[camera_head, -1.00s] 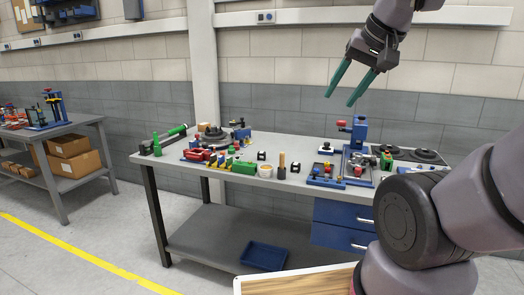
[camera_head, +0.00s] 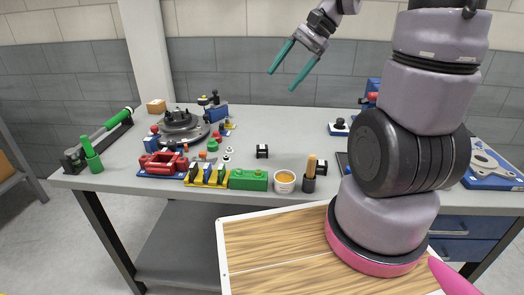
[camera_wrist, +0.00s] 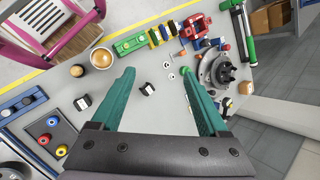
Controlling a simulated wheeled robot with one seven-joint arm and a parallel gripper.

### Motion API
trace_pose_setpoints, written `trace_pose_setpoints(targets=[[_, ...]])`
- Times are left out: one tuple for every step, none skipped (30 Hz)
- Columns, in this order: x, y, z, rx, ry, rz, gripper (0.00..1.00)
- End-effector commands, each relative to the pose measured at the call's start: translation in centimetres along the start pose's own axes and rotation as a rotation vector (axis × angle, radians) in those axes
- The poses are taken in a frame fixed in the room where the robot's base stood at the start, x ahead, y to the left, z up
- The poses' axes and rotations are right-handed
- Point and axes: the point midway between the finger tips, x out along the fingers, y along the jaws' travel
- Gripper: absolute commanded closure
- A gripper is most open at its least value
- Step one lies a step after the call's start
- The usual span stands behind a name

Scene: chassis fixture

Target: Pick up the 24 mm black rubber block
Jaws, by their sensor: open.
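A small black block (camera_head: 262,151) with white marks stands alone on the grey workbench (camera_head: 310,137), in the middle of the head view. A black block (camera_wrist: 148,88) also lies between my finger lines in the wrist view. Another small black block (camera_wrist: 82,102) with a white face lies to its left there. The frames do not show which is the 24 mm rubber one. My gripper (camera_head: 281,80) has two long green fingers, spread apart and empty, high above the bench. It also shows in the wrist view (camera_wrist: 157,72).
A cup with orange contents (camera_head: 285,182), a green block (camera_head: 248,180) and a wooden-topped post (camera_head: 310,172) line the front edge. A round dark fixture (camera_head: 181,127) and a red vise (camera_head: 163,163) stand left. My arm hides part of the bench's right side.

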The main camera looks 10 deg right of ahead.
Motion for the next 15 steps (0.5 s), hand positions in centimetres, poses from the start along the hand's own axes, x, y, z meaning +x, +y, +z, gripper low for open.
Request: trace_pose_setpoints(targets=[[1.5, 0.0, -1.6, 0.074, -0.059, -0.009, 0.22], [2.2, -0.1, -2.3, 0.111, -0.090, -0.019, 0.22], [3.2, -0.1, -3.4, 0.163, -0.130, -0.032, 0.22], [4.0, -0.2, -4.2, 0.202, -0.159, -0.044, 0.22], [4.8, -0.2, -5.0, 0.241, -0.187, -0.056, 0.22], [5.8, -0.1, -6.2, 0.294, -0.222, -0.072, 0.22], [6.6, -0.1, -7.0, 0.333, -0.248, -0.085, 0.22], [7.5, 0.1, -7.9, 0.371, -0.272, -0.098, 0.22], [8.6, 0.3, -9.1, 0.425, -0.303, -0.116, 0.22], [9.5, 0.5, -10.1, 0.465, -0.325, -0.131, 0.22], [10.4, 0.8, -11.0, 0.504, -0.345, -0.145, 0.22], [11.5, 1.2, -12.2, 0.556, -0.371, -0.165, 0.22], [12.4, 1.6, -13.1, 0.593, -0.388, -0.180, 0.22], [13.2, 1.9, -13.9, 0.628, -0.403, -0.194, 0.22], [14.3, 2.5, -15.0, 0.675, -0.422, -0.213, 0.22]])
